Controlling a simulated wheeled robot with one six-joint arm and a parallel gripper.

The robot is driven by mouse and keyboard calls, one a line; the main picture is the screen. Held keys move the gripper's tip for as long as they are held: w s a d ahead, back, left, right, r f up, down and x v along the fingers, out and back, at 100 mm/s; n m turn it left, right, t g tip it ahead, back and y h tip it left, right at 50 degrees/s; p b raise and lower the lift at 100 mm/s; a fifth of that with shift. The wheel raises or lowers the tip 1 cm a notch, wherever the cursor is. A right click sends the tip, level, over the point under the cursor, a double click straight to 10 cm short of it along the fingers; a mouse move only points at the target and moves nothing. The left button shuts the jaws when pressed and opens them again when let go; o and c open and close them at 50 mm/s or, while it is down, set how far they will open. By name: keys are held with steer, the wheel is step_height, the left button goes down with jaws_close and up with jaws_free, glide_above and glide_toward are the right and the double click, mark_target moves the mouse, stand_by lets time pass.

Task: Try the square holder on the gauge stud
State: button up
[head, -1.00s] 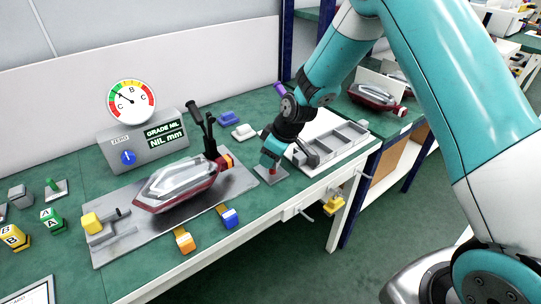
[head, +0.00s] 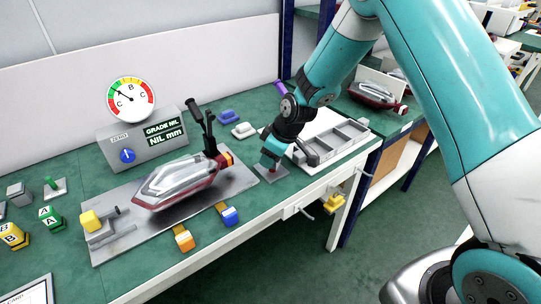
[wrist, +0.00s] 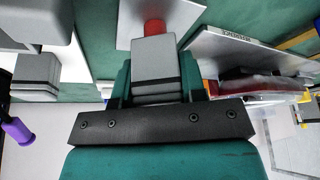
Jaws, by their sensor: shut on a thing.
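My gripper (head: 268,158) is low over the right front part of the bench, beside the white tray. In the wrist view, my gripper (wrist: 155,88) is shut on a grey block with dark bands, the square holder (wrist: 155,62). A red stud, which looks like the gauge stud (wrist: 154,27), stands on a pale plate just past the holder's far end. In the head view the plate (head: 273,176) lies right under my gripper, which largely hides the holder. I cannot tell whether the holder is around the stud or only close to it.
A compartmented grey tray (head: 335,145) is close to the right of my gripper. A red tail lamp (head: 180,183) lies on a metal plate to the left, with a dial gauge (head: 130,100) behind. The bench's front edge is near.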

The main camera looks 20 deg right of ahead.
stand_by(0.4)
steer(key=shift+r+p, duration=1.85)
steer(key=shift+r, duration=0.75)
